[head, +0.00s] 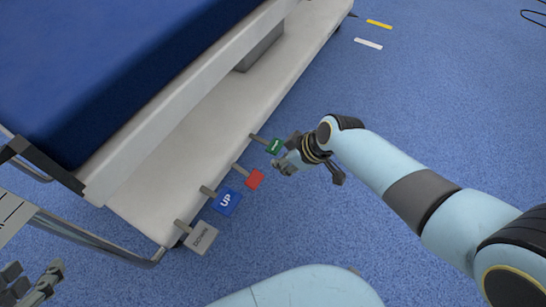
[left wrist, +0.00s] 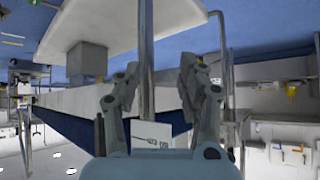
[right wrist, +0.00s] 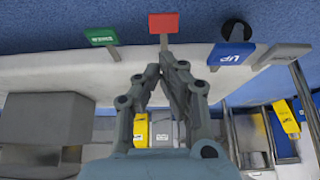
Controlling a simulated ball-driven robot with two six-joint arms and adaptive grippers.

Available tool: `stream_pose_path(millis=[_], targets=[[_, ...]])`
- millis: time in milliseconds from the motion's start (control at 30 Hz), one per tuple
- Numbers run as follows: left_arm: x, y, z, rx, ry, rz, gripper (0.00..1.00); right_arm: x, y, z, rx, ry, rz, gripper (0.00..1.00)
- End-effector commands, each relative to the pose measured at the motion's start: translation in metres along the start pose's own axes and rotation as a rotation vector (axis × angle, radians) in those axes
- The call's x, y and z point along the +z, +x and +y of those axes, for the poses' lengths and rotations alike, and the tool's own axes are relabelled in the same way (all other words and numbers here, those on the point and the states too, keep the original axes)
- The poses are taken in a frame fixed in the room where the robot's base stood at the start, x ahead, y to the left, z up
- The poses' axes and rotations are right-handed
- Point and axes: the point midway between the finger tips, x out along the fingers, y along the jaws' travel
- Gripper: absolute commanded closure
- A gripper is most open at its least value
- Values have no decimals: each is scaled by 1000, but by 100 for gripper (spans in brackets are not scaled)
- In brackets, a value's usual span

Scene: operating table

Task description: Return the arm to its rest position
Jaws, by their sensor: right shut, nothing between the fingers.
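My right gripper (head: 284,164) is shut and empty in the head view, close beside the green pedal (head: 274,146) of the operating table. In the right wrist view my right gripper's fingertips (right wrist: 162,62) are together, below the red pedal (right wrist: 163,23) in the picture, with no clear contact. The red pedal (head: 255,179), the blue UP pedal (head: 227,201) and a grey pedal (head: 202,238) stick out along the table base (head: 185,150). My left gripper (head: 38,285) is at the lower left edge of the head view. The left wrist view shows its fingers (left wrist: 158,66) apart.
The blue mattress (head: 90,65) lies above the base at upper left. A metal rail (head: 95,240) runs near my left gripper. The blue floor (head: 430,110) to the right is open, with yellow (head: 379,24) and white (head: 368,43) floor marks.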

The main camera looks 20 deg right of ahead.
Motion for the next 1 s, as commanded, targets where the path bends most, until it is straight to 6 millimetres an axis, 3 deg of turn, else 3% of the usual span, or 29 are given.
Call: stream_pose_path(millis=[133,767,867,933,1000], targets=[[-5,-3,0,0,0,5,60,2,-8,0,0,0,0,100],[-6,-2,0,-1,0,7,60,9,-8,-4,-6,3,-9,100],[-12,0,-1,-2,2,21,60,40,-8,-21,-26,14,-47,100],[-13,7,-2,-3,4,22,60,77,-15,-39,-40,15,-90,100],[-2,18,-4,-5,8,-17,60,116,-32,-56,-44,5,-146,100]])
